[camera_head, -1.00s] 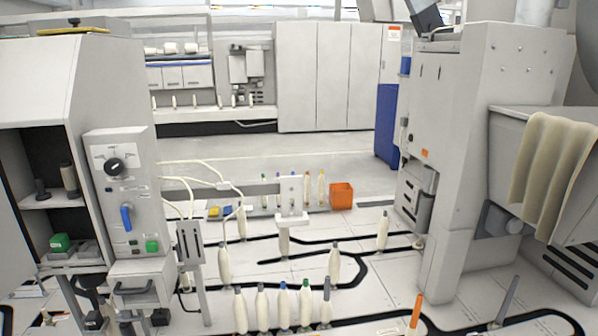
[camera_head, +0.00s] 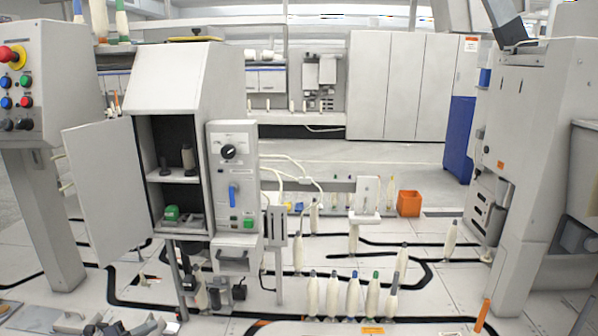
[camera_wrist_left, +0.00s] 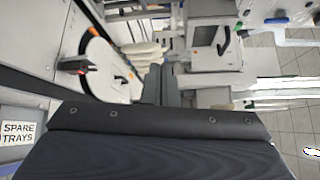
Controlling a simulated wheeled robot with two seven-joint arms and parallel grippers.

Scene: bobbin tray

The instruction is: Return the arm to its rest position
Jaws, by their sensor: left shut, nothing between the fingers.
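My left gripper shows in the wrist view as two dark grey fingers (camera_wrist_left: 161,85) lying side by side, shut and empty. In the head view, grey parts of my left arm and gripper (camera_head: 140,326) show low at the bottom left, cut by the frame edge. They are in front of the open cabinet (camera_head: 172,75) and apart from its door (camera_head: 103,185). My right gripper is not in view.
Several white bobbins (camera_head: 353,296) stand in a row at the bottom centre. An orange box (camera_head: 409,203) stands farther back. A control box with a red button (camera_head: 10,54) is at the far left. The wrist view shows a "SPARE TRAYS" label (camera_wrist_left: 17,132).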

